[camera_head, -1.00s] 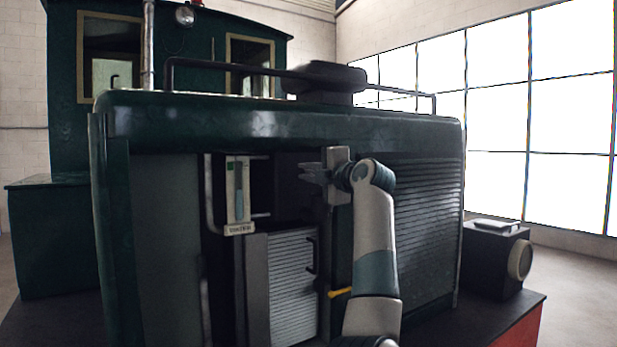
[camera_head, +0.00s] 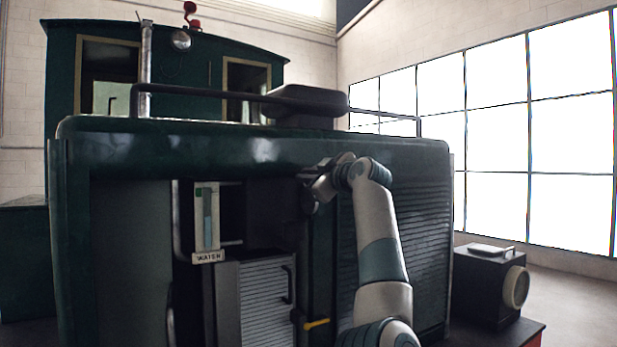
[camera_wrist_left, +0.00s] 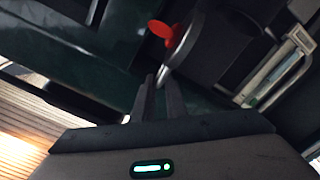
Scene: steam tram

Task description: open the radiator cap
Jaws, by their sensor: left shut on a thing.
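A dark rounded part with a bright red tab (camera_wrist_left: 161,33) and a thin metal lever (camera_wrist_left: 182,48) shows in the left wrist view; it seems to be the radiator cap (camera_wrist_left: 205,45). My left gripper (camera_wrist_left: 158,98) has its fingers close together around the lever's near end, just below the cap. In the head view my left gripper (camera_head: 312,187) is tilted down and left at the dark opening in the tram's front. The cap itself is hard to make out there, behind the gripper. My right gripper is in neither view.
The green tram hood (camera_head: 255,148) rises above the opening. A water gauge (camera_head: 207,216) is left of the gripper. A yellow handle (camera_head: 317,324) sticks out below, near my arm. Louvres (camera_head: 425,230) lie to the right, with a black lamp box (camera_head: 490,285) beyond.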

